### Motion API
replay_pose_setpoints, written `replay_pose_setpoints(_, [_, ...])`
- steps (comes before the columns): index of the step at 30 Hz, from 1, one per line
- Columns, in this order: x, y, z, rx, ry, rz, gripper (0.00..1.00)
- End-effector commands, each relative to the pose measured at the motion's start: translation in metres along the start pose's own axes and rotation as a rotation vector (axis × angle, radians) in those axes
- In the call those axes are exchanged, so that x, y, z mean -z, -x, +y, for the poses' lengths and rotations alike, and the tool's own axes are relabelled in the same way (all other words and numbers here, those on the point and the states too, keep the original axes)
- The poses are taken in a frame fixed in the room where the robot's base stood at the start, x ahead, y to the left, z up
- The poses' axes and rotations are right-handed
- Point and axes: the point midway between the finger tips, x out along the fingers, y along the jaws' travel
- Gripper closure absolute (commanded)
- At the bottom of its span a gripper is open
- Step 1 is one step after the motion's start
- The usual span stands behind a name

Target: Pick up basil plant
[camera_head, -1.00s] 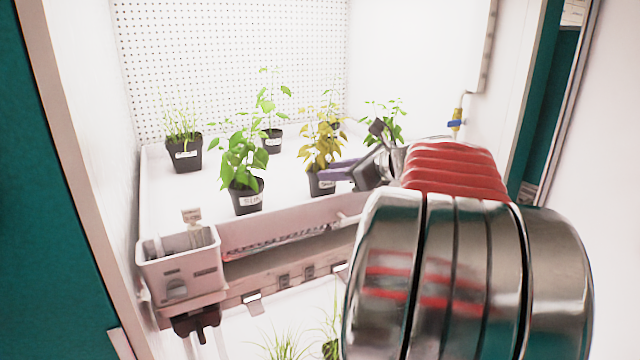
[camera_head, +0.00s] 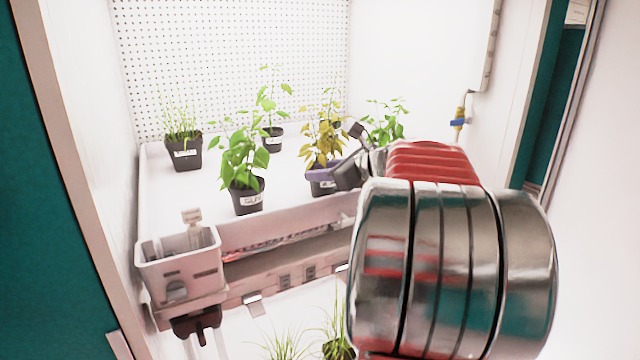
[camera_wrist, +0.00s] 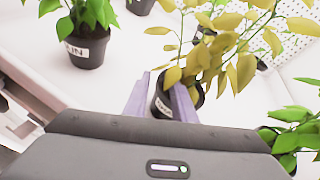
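No label clearly reads basil, so I cannot tell by name which plant it is. A yellow-leaved plant in a small black pot (camera_head: 322,187) stands on the upper white shelf; it also shows in the wrist view (camera_wrist: 229,50), its label partly hidden. My gripper (camera_head: 326,172) is at this pot. In the wrist view my gripper (camera_wrist: 160,98) has its two purple fingers spread apart, one left of the pot and one overlapping its right side. It looks open; contact with the pot cannot be told.
A green plant in a labelled pot (camera_head: 246,196) stands left at the shelf front. A grassy plant (camera_head: 185,152), a tall green one (camera_head: 272,138) and a bushy one (camera_head: 386,124) stand nearby. A grey bin (camera_head: 180,262) hangs at the front left. More plants grow below.

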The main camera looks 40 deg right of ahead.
Motion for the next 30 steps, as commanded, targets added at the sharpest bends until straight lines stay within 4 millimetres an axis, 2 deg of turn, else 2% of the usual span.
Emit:
replay_pose_setpoints(8, [0.0009,-0.0025,-0.0012,0.0,-0.001,0.002,0.76])
replay_pose_setpoints(18, [0.0014,-0.0009,-0.0008,0.0,-0.002,0.002,1.0])
replay_pose_setpoints(30, [0.0023,-0.0027,-0.0021,0.001,-0.003,0.004,1.0])
